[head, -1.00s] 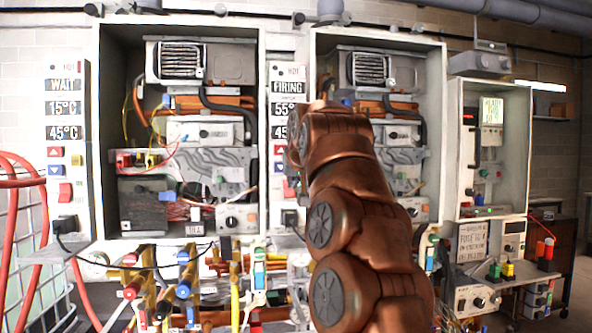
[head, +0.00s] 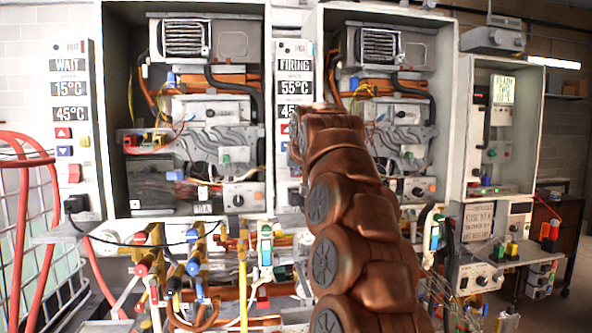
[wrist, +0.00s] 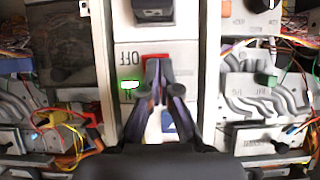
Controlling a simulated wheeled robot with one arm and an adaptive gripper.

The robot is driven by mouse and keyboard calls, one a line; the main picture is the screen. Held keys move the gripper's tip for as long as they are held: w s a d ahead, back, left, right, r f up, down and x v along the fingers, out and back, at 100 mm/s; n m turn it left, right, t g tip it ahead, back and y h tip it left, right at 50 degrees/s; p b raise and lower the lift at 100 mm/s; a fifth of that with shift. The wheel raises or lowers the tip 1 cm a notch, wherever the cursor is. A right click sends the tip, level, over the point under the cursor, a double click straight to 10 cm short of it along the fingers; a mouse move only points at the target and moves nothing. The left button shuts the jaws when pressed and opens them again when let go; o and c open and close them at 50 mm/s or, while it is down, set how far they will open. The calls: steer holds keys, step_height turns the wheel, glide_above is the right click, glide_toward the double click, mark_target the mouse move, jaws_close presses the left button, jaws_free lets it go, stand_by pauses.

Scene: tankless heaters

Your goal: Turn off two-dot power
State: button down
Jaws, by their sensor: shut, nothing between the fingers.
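The middle control panel (head: 294,75) stands between the two open heater cabinets, with its display reading FIRING and 55°C. In the wrist view, which shows the panel upside down, a red switch (wrist: 155,60) sits near the OFF label (wrist: 131,59). A small green light (wrist: 129,85) glows beside it. My gripper (wrist: 157,68) is shut and empty, its fingertips over the red switch and hiding part of it. I cannot tell whether they touch. In the head view my arm hides the gripper and this switch.
The left control panel (head: 70,130) reads WAIT and has its own red switch (head: 74,173). A black plug (wrist: 153,10) sits beyond the OFF label. Pipes and coloured valves (head: 190,265) crowd below the cabinets. A red hose (head: 22,220) and wire cage stand at left.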

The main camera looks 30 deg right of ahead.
steer(key=shift+f, duration=0.2)
steer(key=b, duration=0.1)
steer(key=f+t+b, duration=0.1)
steer(key=b, duration=0.1)
steer(key=shift+w+d+h, duration=0.1)
steer(key=shift+w+h, duration=0.1)
steer(key=shift+h, duration=0.1)
steer(key=t+b, duration=0.1)
steer(key=b, duration=0.2)
steer(key=t+b, duration=0.1)
steer(key=b, duration=0.2)
steer(key=shift+f+h, duration=0.4)
steer(key=t+b, duration=0.1)
steer(key=b, duration=0.2)
steer(key=shift+h+b, duration=0.3)
steer(key=shift+b, duration=0.1)
steer(key=shift+w+r+t+p, duration=0.1)
steer(key=shift+r+t+p, duration=0.2)
steer(key=shift+r+p, duration=0.1)
steer(key=shift+s+f+b, duration=0.15)
steer(key=shift+s+b, duration=0.05)
steer(key=shift+b, duration=0.15)
steer(key=b+v, duration=0.2)
steer(key=v, duration=1.1)
steer(key=shift+s+a+b, duration=0.25)
steer(key=shift+s+b, duration=0.05)
steer(key=shift+s, duration=0.05)
